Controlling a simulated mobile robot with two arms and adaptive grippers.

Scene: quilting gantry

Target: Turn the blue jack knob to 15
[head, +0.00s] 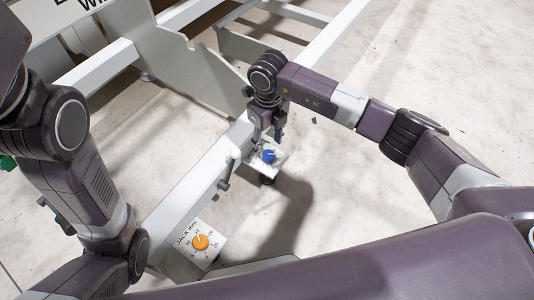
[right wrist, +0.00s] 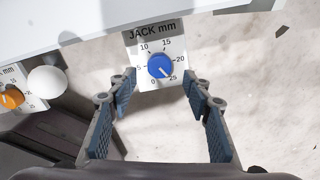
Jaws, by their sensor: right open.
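The blue jack knob (head: 268,155) sits on a small white dial plate (head: 257,165) at the gantry rail. In the right wrist view the knob (right wrist: 160,66) shows its dial, marked 0 to 25 under "JACK mm". Its pale pointer mark points to the lower right, close to 25. My right gripper (head: 265,132) is above the plate. In the right wrist view its fingers (right wrist: 162,88) are open, one on each side of the plate's lower part, with nothing between them gripped. My left arm shows at the left, but its gripper cannot be made out.
A second dial plate with an orange knob (head: 200,242) is nearer on the same white rail (head: 195,180). A lever (head: 228,170) stands between the two dials; its white ball (right wrist: 47,81) shows left in the right wrist view. The concrete floor to the right is clear.

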